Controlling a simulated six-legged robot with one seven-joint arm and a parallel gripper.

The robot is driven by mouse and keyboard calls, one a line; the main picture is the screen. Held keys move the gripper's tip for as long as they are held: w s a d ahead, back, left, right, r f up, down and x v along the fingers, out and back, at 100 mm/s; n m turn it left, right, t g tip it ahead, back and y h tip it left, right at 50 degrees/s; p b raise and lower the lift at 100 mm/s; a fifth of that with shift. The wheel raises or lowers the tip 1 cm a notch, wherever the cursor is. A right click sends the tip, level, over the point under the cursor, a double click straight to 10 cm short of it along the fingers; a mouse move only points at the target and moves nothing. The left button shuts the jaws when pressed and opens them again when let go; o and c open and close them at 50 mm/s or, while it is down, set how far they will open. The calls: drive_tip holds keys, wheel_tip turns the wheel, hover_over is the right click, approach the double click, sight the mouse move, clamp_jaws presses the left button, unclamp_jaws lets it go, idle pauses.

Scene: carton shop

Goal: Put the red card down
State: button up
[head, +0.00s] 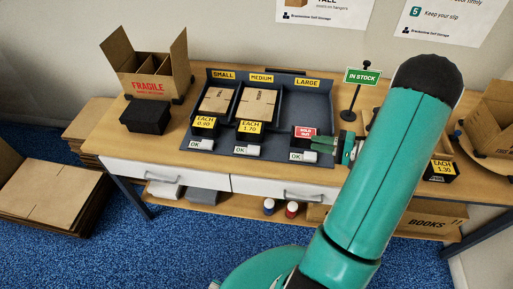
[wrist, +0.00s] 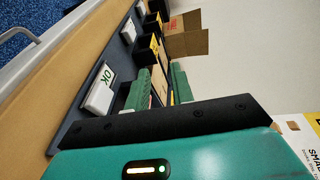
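The red "SOLD OUT" card (head: 306,132) shows in the head view on the front of a black block (head: 301,143), at the front of the LARGE bay. My gripper (head: 336,148) is just right of the card, close to it. Whether it touches the card or block is unclear. In the wrist view my gripper's two green fingers (wrist: 160,88) stand apart, with carton visible through the gap. I see no card between them. The red card is not visible in the wrist view.
The grey display tray (head: 268,150) holds flat cartons in the SMALL and MEDIUM bays; the LARGE bay (head: 306,98) looks empty. White OK tags (head: 304,156) line its front. An "IN STOCK" sign (head: 361,77) stands behind my gripper. A FRAGILE box (head: 150,88) stands left.

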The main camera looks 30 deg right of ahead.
drive_tip(key=a+r+n+g+h, duration=0.1)
drive_tip(key=a+r+n+g, duration=0.2)
drive_tip(key=a+r+g, duration=0.45)
drive_tip(key=a+r+n+g+h, duration=0.1)
drive_tip(key=a+r+n+g, duration=0.3)
drive_tip(key=a, duration=0.7)
drive_tip(key=s+a+r+n+t+h, duration=0.3)
drive_tip(key=s+a+r+t+h, duration=0.2)
drive_tip(key=s+a+r+h, duration=0.3)
wheel_tip(320, 180, up, 4)
drive_tip(key=shift+s+a+f+h, duration=0.15)
drive_tip(key=shift+s+a+h, duration=0.25)
drive_tip(key=shift+s+a, duration=0.6)
drive_tip(key=shift+d, duration=0.1)
